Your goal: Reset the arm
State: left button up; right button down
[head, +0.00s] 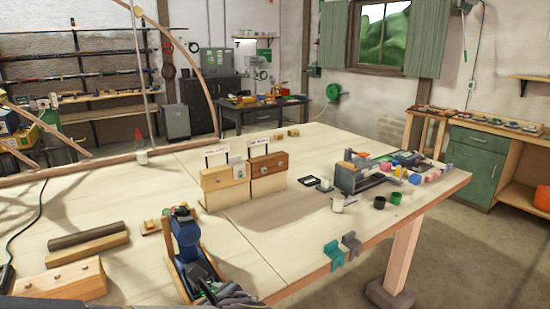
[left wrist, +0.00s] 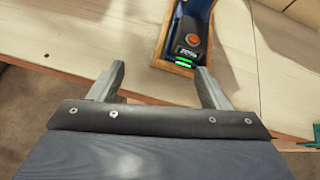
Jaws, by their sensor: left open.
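My left arm enters along the bottom edge of the head view, with its gripper (head: 222,292) low at the table's front edge. In the left wrist view the left gripper (left wrist: 160,72) has its two grey fingers spread apart, with nothing between them. Just beyond the fingertips is a blue and black tool (left wrist: 188,48) with an orange button and green lights, in a wooden holder (left wrist: 172,68). In the head view this blue tool (head: 184,232) stands in its holder, close to the gripper and partly hidden near it. My right gripper is in neither view.
The wooden table (head: 290,220) has bare room in the middle. Wooden blocks (head: 62,280) lie at the left, and two labelled block stands (head: 225,187) stand mid-table. A grey machine (head: 355,175) and small cups are at the right. Teal and grey clips (head: 334,254) sit on the front edge.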

pick_arm(q)
jog(key=s+a+f+n+g+h, duration=0.35)
jog(key=s+a+n+g, duration=0.25)
jog(key=s+a+n, duration=0.45)
jog(key=s+d+r+n+t+h+p, duration=0.1)
jog(key=s+n+h, duration=0.3)
jog(key=n, duration=0.4)
jog(key=s+d+r+n+t+h+p, duration=0.1)
jog(key=s+d+n+h, duration=0.2)
jog(key=s+n, duration=0.3)
jog(key=shift+d+r+n+t+h, duration=0.25)
jog(key=shift+d+n+t+h, duration=0.15)
jog(key=shift+n, duration=1.35)
